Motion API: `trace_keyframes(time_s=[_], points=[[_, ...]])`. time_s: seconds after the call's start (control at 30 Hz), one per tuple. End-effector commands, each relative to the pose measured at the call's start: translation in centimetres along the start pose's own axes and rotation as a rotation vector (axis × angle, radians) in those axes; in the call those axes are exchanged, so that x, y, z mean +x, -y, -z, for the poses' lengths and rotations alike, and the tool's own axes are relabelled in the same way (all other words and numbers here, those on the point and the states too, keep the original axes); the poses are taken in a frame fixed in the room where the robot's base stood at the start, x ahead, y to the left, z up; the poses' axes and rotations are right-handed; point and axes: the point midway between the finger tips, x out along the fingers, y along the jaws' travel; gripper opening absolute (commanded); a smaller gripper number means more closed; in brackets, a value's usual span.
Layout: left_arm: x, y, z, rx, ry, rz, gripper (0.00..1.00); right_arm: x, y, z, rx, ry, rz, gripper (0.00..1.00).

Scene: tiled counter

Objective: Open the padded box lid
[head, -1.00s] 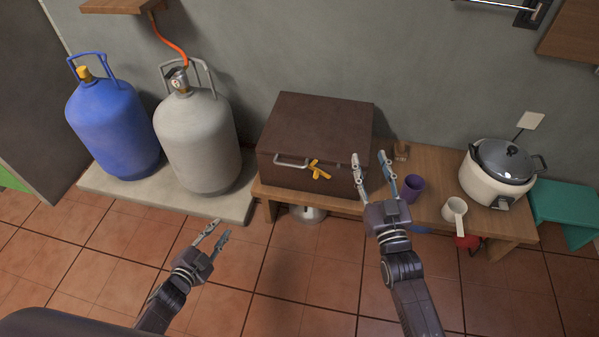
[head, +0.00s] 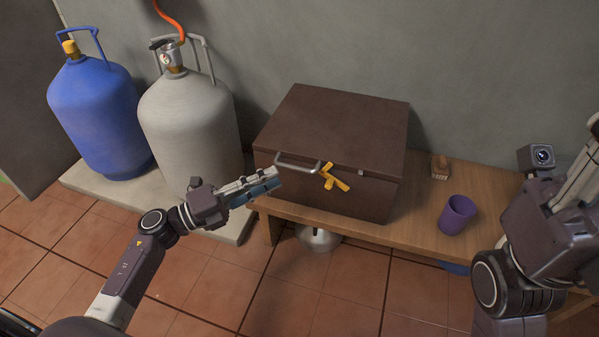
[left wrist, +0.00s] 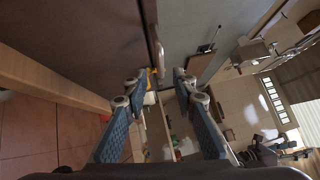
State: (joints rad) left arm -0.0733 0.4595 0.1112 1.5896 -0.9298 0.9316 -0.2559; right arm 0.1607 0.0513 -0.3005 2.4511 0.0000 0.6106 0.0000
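The brown padded box (head: 330,120) stands on the wooden bench with its lid shut. A metal handle (head: 297,164) is on the lid's front edge, and a yellow piece (head: 334,178) hangs beside it on the front. My left gripper (head: 277,181) is in front of the box's left front, just below and left of the handle. In the left wrist view, its fingers (left wrist: 158,82) are apart with nothing clearly between them, and the brown box face (left wrist: 75,40) fills the upper left. My right gripper (head: 588,160) is at the right edge, away from the box, and partly cut off.
A grey gas cylinder (head: 190,120) and a blue one (head: 98,115) stand left of the box. A purple cup (head: 456,215) and a small brown object (head: 440,167) are on the bench (head: 415,220) to its right. A metal pot (head: 318,238) is underneath.

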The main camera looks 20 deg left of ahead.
Motion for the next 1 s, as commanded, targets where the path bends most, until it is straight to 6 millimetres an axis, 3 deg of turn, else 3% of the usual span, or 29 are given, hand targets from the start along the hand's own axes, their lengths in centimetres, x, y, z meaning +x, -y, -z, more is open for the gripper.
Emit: trace_keyframes(time_s=[0.4, 0.8, 1.0], points=[[6.2, -0.1, 0.0, -0.002, 0.001, 0.003, 0.25, 0.8, 0.4, 1.0, -0.008, -0.055, 0.022, 0.40], [7.2, 0.1, -0.1, -0.004, 0.003, 0.001, 0.25, 1.1, 0.5, 1.1, -0.009, -0.062, 0.027, 0.40], [7.2, 0.1, -0.1, -0.004, 0.003, 0.001, 0.04, 1.1, 0.5, 1.1, -0.009, -0.061, 0.027, 0.40]])
